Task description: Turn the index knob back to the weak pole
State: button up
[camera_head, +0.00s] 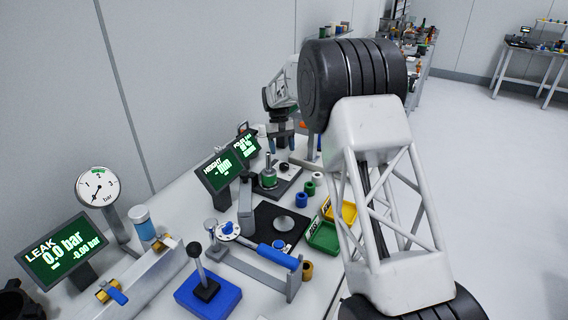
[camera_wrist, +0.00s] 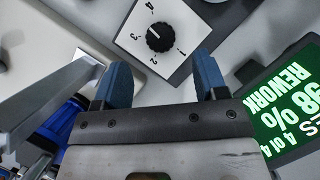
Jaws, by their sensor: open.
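The index knob (camera_wrist: 160,38) is a small black ribbed knob on a white dial plate (camera_wrist: 188,22) marked 1 to 4, at the top middle of the wrist view. A small pale mark shows on its left side, roughly toward 3; its exact setting is hard to read. My gripper (camera_wrist: 163,75) is open and empty, with its two blue fingertips apart and the knob beyond the gap between them. In the head view my gripper (camera_head: 280,140) is at the back of the bench, and I cannot make out the knob there. The poles screen (camera_wrist: 290,100) reads REWORK, 98% and 4 of 4.
The poles screen (camera_head: 246,145) and the height screen (camera_head: 219,171) stand close to my gripper. A metal bracket with blue parts (camera_wrist: 60,115) lies left in the wrist view. Green (camera_head: 323,238) and yellow bins sit right.

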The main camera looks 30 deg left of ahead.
aim_at(284, 165)
jog(key=shift+x, duration=3.05)
jog(key=c, duration=0.9)
